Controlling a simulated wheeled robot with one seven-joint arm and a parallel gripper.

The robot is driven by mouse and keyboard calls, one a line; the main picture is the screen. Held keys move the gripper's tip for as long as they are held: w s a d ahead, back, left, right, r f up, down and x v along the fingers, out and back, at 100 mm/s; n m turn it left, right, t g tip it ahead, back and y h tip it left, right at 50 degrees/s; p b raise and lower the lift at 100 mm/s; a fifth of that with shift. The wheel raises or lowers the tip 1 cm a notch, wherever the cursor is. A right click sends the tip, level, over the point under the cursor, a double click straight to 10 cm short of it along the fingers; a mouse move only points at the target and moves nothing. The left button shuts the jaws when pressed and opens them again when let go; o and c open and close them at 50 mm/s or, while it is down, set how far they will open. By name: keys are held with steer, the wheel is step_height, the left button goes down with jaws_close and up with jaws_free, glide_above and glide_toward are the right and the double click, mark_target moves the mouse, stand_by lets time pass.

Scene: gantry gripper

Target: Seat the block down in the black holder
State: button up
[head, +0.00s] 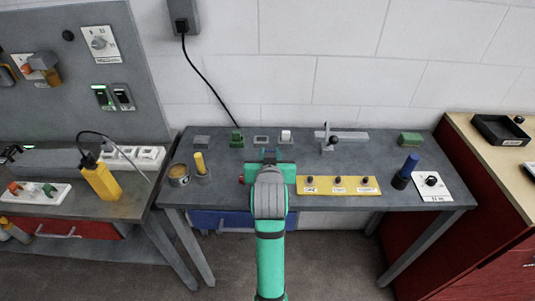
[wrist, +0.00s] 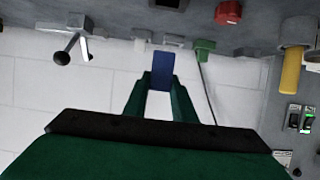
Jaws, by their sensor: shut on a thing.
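My gripper (head: 269,156) is over the middle of the grey table in the head view. In the wrist view, my gripper (wrist: 160,88) is shut on a blue block (wrist: 162,68), which sits between its green fingers. The block appears raised, with a small grey frame (wrist: 173,40) beyond it. The same frame (head: 261,139) lies at the back of the table in the head view. I cannot tell which thing is the black holder. One dark cup (head: 399,182) at the right of the table has a blue cylinder in it. The block's far end is unclear.
A white block (head: 286,136) and a green plug (head: 237,138) with a cable flank the frame. A lever with a black ball (head: 332,140) stands to the right. A yellow button plate (head: 338,186) lies in front. A black tray (head: 499,131) is on the right bench.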

steer(key=shift+s+d+f, duration=0.15)
steer(key=shift+s+d, duration=0.05)
steer(key=shift+d, duration=0.25)
steer(key=shift+f, duration=0.25)
steer(key=shift+a+f, duration=0.2)
steer(key=shift+f, duration=1.15)
steer(key=shift+w+f, duration=0.1)
steer(key=shift+f, duration=1.1)
steer(key=shift+f, duration=1.4)
steer(key=o, duration=1.2)
steer(key=shift+c, duration=0.2)
steer(key=v, duration=1)
steer(key=shift+s+r, duration=0.2)
steer(key=shift+s, duration=0.15)
